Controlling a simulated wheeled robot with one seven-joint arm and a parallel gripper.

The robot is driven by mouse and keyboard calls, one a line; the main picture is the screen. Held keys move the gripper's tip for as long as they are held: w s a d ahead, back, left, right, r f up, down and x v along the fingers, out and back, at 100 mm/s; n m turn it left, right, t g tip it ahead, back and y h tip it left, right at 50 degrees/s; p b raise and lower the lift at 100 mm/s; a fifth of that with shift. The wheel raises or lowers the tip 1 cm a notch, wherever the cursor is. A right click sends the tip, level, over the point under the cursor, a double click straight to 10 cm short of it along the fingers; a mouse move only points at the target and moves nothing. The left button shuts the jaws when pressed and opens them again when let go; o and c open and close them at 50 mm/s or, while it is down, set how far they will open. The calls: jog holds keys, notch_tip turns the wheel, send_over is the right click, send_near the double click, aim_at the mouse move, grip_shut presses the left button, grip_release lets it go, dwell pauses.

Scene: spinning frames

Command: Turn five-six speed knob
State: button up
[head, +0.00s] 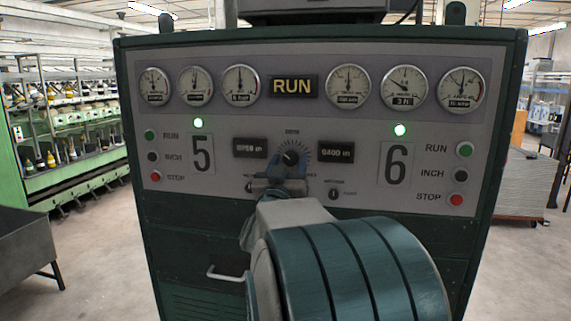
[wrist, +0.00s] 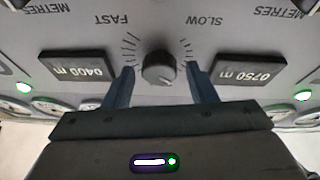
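The five-six speed knob (head: 292,153) is a black dial in the middle of the panel, between the numbers 5 and 6. In the wrist view the dark round knob (wrist: 158,70) sits between the FAST and SLOW marks, with the picture upside down. My gripper (head: 288,170) is just below and in front of the knob in the head view and partly covers it. In the wrist view the two blue fingers of my gripper (wrist: 160,69) are apart, one on each side of the knob, with a visible gap on both sides.
Two dark displays flank the knob, the left display (head: 250,148) and the right display (head: 336,150). A small selector (head: 333,194) is at lower right. Red stop buttons (head: 156,176) (head: 457,199) are at the panel's sides. A drawer handle (head: 226,274) juts out below.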

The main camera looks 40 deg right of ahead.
jog(key=c, duration=0.8)
jog(key=shift+o, duration=0.2)
jog(key=m+b, duration=0.1)
jog(key=b, duration=0.1)
jog(key=m+g+b, duration=0.1)
jog(key=shift+a+f+h+b, duration=0.1)
jog(key=shift+f+h+b, duration=0.2)
jog(key=shift+h+b, duration=0.1)
jog(key=shift+r+m+g+b, duration=0.1)
jog(key=shift+m+g+b, duration=0.55)
jog(key=shift+m, duration=0.55)
jog(key=shift+r+m+h+b, duration=0.25)
jog(key=shift+m+h+b, duration=0.1)
jog(key=shift+m, duration=0.25)
jog(key=o, duration=1)
